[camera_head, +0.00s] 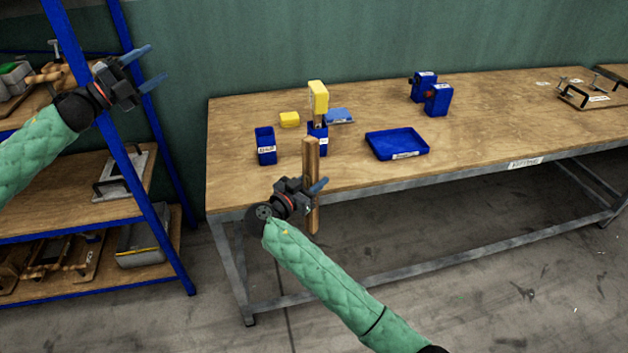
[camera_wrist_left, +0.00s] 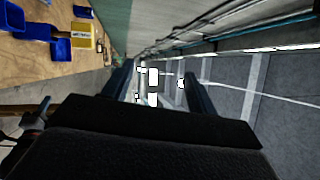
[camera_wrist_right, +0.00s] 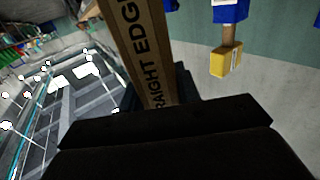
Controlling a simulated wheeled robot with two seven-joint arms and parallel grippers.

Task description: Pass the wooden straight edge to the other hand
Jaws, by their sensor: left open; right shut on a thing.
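The wooden straight edge (camera_head: 311,160) is a long flat light-brown bar, held upright in front of the workbench's front edge. My right gripper (camera_head: 316,188) is shut on it around its middle. In the right wrist view, the straight edge (camera_wrist_right: 147,50) shows dark lettering reading "STRAIGHT EDGE", partly cut off, and runs up between the fingers. My left gripper (camera_head: 151,68) is open and empty, raised at the upper left near the blue shelf post, well apart from the straight edge. In the left wrist view its fingers (camera_wrist_left: 160,90) have nothing between them.
The workbench (camera_head: 490,150) holds blue bins (camera_head: 265,146), a yellow-headed tool (camera_head: 318,97), a yellow block (camera_head: 289,119), a blue tray (camera_head: 397,145) and blue devices (camera_head: 438,99). A blue-framed shelf (camera_head: 150,210) stands at left. Space between my grippers is clear.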

